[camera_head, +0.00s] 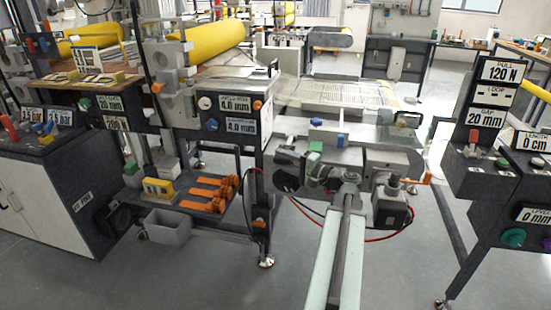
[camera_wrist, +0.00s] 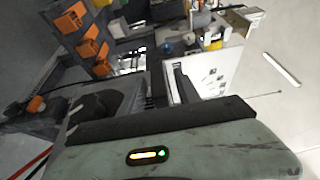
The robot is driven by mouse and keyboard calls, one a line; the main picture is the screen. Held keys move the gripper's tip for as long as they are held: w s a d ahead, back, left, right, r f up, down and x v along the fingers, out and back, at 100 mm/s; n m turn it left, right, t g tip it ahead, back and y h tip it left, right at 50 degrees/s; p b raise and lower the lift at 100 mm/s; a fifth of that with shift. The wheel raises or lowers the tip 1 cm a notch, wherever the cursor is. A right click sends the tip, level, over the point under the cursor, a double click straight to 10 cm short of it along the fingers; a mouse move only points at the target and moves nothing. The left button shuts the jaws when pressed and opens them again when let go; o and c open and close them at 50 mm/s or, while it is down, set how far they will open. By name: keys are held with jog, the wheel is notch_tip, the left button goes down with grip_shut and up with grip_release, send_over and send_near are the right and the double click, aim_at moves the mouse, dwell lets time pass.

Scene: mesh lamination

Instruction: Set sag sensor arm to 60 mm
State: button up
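No part in view can be told for certain as the sag sensor arm. At the right of the head view a dark panel carries a PULL 120 N plate (camera_head: 503,72), a LOOP plate (camera_head: 491,96) with no value readable, and a GAP 20 mm plate (camera_head: 486,117). In the head view my pale arm reaches forward to a crowded group of grey and dark parts, where the fingertips cannot be made out.
Orange clamps (camera_head: 210,195) lie on a low shelf left of my arm; they also show in the wrist view (camera_wrist: 88,45). A grey bin (camera_head: 168,227) stands below. A LEVEL 0 mm plate (camera_head: 530,214) is at far right. Floor is clear between the right panel and my arm.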

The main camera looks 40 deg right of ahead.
aim_at(275, 157)
jog(key=w, duration=0.3)
jog(key=shift+w+a, duration=0.15)
jog(key=shift+a, duration=0.1)
grip_shut()
dwell(1.1)
